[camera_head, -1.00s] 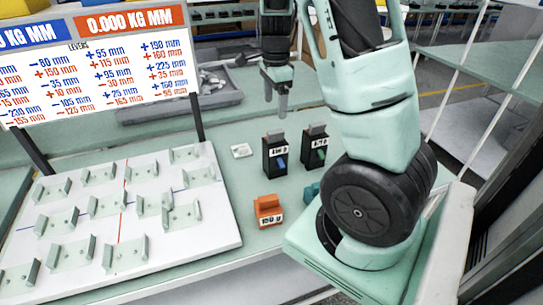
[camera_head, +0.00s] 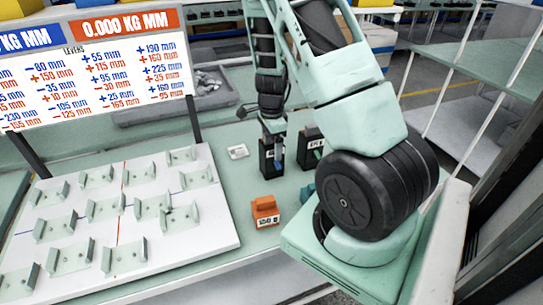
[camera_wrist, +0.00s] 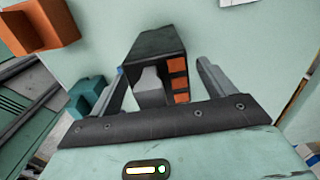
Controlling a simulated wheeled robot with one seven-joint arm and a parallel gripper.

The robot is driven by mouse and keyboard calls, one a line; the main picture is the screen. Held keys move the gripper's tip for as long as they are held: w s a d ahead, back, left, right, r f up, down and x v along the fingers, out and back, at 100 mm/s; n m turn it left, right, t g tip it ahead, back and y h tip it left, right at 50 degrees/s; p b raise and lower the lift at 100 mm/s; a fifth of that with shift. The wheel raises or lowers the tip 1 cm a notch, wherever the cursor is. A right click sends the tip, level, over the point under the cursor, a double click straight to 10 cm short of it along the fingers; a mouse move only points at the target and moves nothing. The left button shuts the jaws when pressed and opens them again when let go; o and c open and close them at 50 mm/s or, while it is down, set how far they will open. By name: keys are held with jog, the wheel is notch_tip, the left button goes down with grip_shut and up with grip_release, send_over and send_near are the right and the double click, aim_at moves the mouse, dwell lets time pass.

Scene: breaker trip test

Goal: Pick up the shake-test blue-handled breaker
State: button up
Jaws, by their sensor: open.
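The blue-handled breaker (camera_head: 269,162) stands upright on the green bench, a black block with its blue handle partly visible. My gripper (camera_head: 273,146) is directly over it, pointing down, and hides its top. In the wrist view, a black breaker (camera_wrist: 160,46) with a grey post and orange patches lies between my gripper's (camera_wrist: 162,75) two spread fingers. The jaws are open, one finger on each side of it. I cannot tell whether they touch it. The similar black breaker with a green handle (camera_head: 308,154) stands close to the right, partly behind my arm.
An orange block (camera_head: 265,212) with a white label sits nearer on the bench. A teal block (camera_head: 307,192) is partly hidden by my arm. A white card (camera_head: 238,152) lies left of the breakers. The white board (camera_head: 100,176) with several brackets fills the left side.

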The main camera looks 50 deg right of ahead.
jog(key=shift+f, duration=0.1)
jog(key=shift+c, duration=0.3)
grip_shut()
